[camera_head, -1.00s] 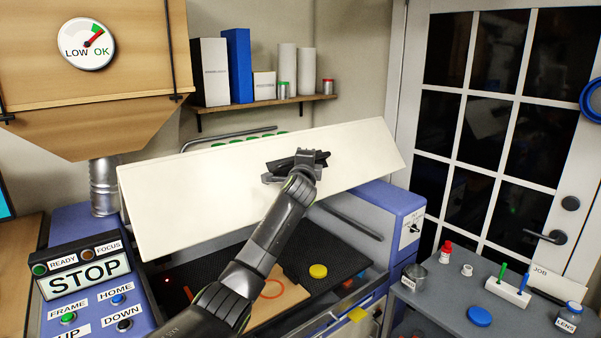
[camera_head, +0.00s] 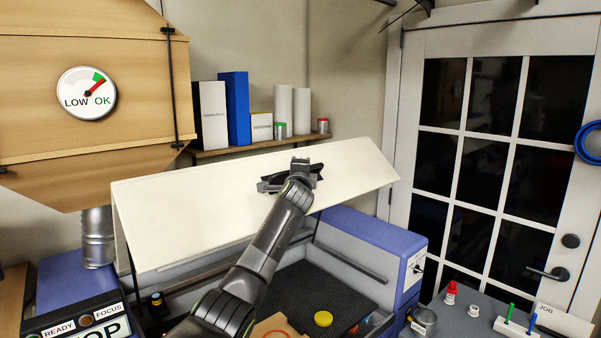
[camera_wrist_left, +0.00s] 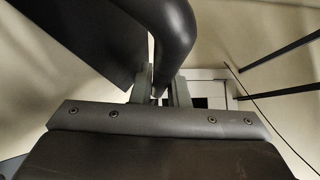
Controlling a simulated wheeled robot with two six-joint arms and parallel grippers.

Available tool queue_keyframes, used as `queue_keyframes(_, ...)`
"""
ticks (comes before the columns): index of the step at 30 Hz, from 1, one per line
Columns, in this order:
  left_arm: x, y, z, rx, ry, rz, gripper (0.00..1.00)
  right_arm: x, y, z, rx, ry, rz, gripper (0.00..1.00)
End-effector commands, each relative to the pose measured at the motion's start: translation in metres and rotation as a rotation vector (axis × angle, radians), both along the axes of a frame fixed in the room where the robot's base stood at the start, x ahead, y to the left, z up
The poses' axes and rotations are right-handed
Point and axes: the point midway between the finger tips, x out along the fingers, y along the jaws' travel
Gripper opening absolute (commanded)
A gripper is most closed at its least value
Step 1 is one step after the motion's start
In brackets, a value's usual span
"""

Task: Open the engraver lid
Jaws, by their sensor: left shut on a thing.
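The engraver lid (camera_head: 190,212) is a large cream panel, raised and tilted above the engraver's blue body (camera_head: 370,238). Its dark handle (camera_head: 314,172) is at the upper middle right of the panel. My left gripper (camera_head: 298,172) is at the handle, with its arm reaching up across the open bed. In the left wrist view the fingers (camera_wrist_left: 162,90) are shut around the thick dark bar of the handle (camera_wrist_left: 173,40). The black honeycomb bed (camera_head: 335,290) shows below the lid. My right gripper is not in view.
A yellow disc (camera_head: 323,318) lies on the bed. The control panel (camera_head: 80,325) is at lower left. A grey side table (camera_head: 470,325) with small items stands at lower right. A shelf (camera_head: 260,143) with boxes and rolls is behind the lid.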

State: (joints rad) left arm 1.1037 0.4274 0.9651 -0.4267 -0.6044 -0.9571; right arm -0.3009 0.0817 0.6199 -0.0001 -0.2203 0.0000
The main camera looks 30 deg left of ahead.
Motion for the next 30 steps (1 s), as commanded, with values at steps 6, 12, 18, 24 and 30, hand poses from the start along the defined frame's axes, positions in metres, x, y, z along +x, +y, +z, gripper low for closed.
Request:
queue_keyframes(6, 0.000, 0.001, 0.000, 0.000, 0.001, 0.002, 0.28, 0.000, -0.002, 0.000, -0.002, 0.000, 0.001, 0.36)
queue_keyframes(12, 0.000, 0.000, -0.001, 0.000, 0.001, 0.001, 0.36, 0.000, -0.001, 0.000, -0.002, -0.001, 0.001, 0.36)
queue_keyframes(18, -0.001, 0.000, -0.001, 0.000, 0.001, 0.001, 0.36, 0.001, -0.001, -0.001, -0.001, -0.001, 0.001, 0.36)
queue_keyframes(24, -0.010, -0.004, -0.002, 0.001, -0.002, 0.001, 0.36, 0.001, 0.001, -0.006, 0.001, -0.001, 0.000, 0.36)
queue_keyframes(30, -0.029, -0.012, -0.005, 0.000, -0.001, 0.000, 0.36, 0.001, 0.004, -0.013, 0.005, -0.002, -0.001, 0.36)
